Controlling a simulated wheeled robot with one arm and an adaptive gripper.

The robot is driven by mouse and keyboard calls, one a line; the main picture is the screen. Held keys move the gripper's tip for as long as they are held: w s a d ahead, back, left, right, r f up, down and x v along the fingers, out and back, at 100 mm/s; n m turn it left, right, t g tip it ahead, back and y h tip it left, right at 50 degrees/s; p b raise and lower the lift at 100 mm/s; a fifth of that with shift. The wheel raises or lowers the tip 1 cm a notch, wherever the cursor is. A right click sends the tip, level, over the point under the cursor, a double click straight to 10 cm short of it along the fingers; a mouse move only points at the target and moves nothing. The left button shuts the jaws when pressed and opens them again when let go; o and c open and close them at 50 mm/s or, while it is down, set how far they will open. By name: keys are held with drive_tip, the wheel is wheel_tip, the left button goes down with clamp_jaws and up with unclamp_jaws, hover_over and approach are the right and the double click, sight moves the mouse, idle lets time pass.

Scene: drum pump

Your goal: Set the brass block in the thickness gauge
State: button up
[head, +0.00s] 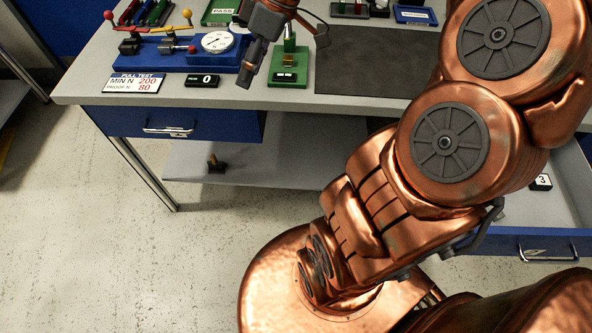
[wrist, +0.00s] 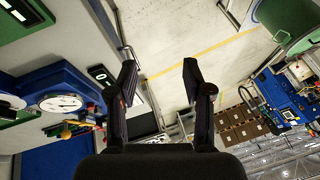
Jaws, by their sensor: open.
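A small green stand with a dark display on its base (head: 288,78) and an upright post (head: 289,42) stands near the front edge of the bench; it looks like the thickness gauge. My gripper (head: 287,50) hangs over it in the head view, with one dark finger on each side of the post's picture; whether the post is really between them I cannot tell. In the wrist view the gripper (wrist: 158,82) is open, with nothing between the fingertips but distant floor. I cannot make out the brass block for sure. A small dark piece with a brownish upright part (head: 215,163) stands on the lower shelf.
Left of the stand is a blue pull-test fixture with a white dial (head: 217,42). A white label (head: 134,83) and a display box reading 0 (head: 202,80) lie before it. A dark mat (head: 370,62) is clear on the right. An open drawer (head: 545,215) juts out at lower right.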

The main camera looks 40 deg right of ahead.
drive_tip(key=s+a+f+m+g+h, duration=0.1)
drive_tip(key=s+f+m, duration=0.3)
drive_tip(key=s, duration=0.6)
drive_tip(key=s+a+f+m+g+h, duration=0.2)
drive_tip(key=s+a+f+m+h, duration=0.2)
drive_tip(key=s, duration=0.6)
drive_tip(key=shift+s+f, duration=0.15)
drive_tip(key=shift+f, duration=0.6)
drive_tip(key=shift+a+r, duration=0.1)
wheel_tip(320, 180, up, 9)
drive_tip(key=p, duration=0.9)
drive_tip(key=shift+f, duration=0.2)
